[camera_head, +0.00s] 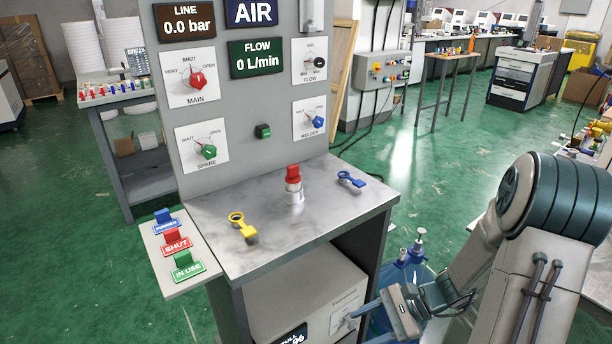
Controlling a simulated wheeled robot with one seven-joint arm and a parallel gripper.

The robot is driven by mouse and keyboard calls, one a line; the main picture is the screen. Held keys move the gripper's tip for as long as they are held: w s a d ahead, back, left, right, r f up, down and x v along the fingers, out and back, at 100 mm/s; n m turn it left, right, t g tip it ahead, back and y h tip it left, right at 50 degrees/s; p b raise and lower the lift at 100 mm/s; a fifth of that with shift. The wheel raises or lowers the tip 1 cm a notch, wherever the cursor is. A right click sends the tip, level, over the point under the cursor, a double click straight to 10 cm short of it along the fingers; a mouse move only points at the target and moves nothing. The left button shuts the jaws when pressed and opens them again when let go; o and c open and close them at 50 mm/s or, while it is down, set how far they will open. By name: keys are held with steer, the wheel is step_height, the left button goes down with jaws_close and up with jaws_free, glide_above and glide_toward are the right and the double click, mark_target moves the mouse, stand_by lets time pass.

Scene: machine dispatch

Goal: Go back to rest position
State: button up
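My gripper (366,322) hangs low at the bottom of the view, right of the bench cabinet and below the level of its top. Its two fingers point left and look spread apart, with nothing seen held between them. The lower finger is partly cut off by the picture edge. My arm is folded at the right. The grey control panel (255,110) shows a red MAIN knob (197,80), a green SPARE knob (209,151), a black FLOW knob (320,62) and a blue WELDER knob (318,122). Its displays read 0.0 bar, AIR and 0 L/min.
The metal benchtop (290,232) holds a yellow key-like piece (239,222), a red-capped fitting (293,177) and a blue key-like piece (350,179). A side shelf carries blue, red SHUT and green IN USE tags (187,265). Blue bottles (408,268) stand near my gripper.

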steer(key=s+r+n+t+h+p, duration=0.1)
steer(key=s+r+n+h+p, duration=0.2)
steer(key=r, duration=0.6)
steer(key=s+d+r+n+t+h+p, duration=0.1)
steer(key=s+r+n+h+p, duration=0.2)
steer(key=r+n, duration=0.3)
steer(key=s+r+n+t+h+p, duration=0.1)
steer(key=s+r+n+h+p, duration=0.2)
steer(key=r, duration=1)
steer(key=shift+s+d+r+n+h+p, duration=0.3)
steer(key=shift+n+h+p, duration=0.5)
steer(key=shift+h+p, duration=0.4)
steer(key=shift+a, duration=0.1)
steer(key=c, duration=0.3)
steer(key=shift+c, duration=0.2)
